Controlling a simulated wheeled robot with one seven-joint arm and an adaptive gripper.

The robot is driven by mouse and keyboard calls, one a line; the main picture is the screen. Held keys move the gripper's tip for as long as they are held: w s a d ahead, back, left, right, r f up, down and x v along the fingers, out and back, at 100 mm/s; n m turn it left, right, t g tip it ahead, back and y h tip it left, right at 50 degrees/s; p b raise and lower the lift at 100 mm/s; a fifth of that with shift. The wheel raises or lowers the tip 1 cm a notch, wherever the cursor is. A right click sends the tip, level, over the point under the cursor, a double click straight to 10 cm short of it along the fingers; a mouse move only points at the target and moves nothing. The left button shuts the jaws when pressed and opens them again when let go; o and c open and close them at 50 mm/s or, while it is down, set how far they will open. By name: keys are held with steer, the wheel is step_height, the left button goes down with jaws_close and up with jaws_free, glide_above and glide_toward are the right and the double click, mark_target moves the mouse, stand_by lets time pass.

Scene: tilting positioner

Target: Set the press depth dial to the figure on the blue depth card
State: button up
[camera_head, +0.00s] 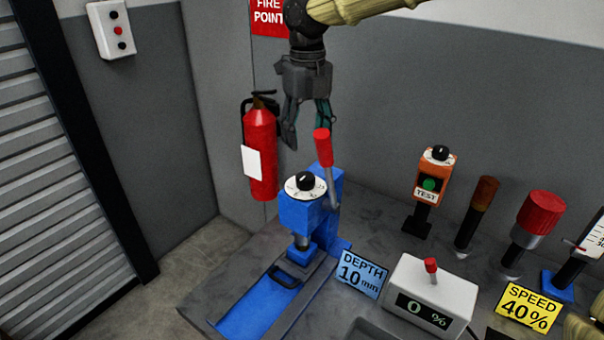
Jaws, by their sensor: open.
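The blue press (302,216) stands on the grey bench, with a red-tipped lever (323,150) rising at its right side. On its top is the depth dial, a white disc (293,190) with a black knob (305,181); its marks are too small to read. The blue depth card (361,273) beside the press reads "DEPTH 10 mm". My gripper (307,143) is open and empty, pointing down above and behind the dial in the picture, apart from it. Its right finger appears close to the lever's red tip; I cannot tell whether they touch.
A white box (430,293) with a small red lever shows "0 %" near a yellow "SPEED 40%" card (529,309). An orange test box (434,176) and upright tools stand at right. A red fire extinguisher (260,150) hangs behind. Floor at left is clear.

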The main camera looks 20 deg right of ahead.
mark_target(306, 176)
steer(key=s+f, duration=0.2)
steer(key=s+p, duration=0.1)
steer(key=shift+s+a+f, duration=0.3)
steer(key=shift+s+f, duration=0.05)
steer(key=shift+f, duration=0.05)
steer(key=w+f, duration=0.2)
steer(key=f, duration=0.1)
steer(key=w+f, duration=0.1)
steer(key=f, duration=0.1)
steer(key=shift+w+f+p, duration=0.1)
steer(key=shift+f+p, duration=0.05)
steer(key=shift+p, duration=0.2)
steer(key=shift+s+d+f, duration=0.1)
steer(key=shift+s+f, duration=0.1)
steer(key=shift+f, duration=0.1)
steer(key=shift+s, duration=0.8)
steer(key=shift+w+f, duration=0.55)
steer(key=shift+w, duration=0.1)
steer(key=shift+s+r, duration=0.25)
steer(key=shift+s, duration=0.2)
steer(key=c, duration=0.8)
steer(key=shift+w, duration=0.1)
steer(key=shift+c, duration=1)
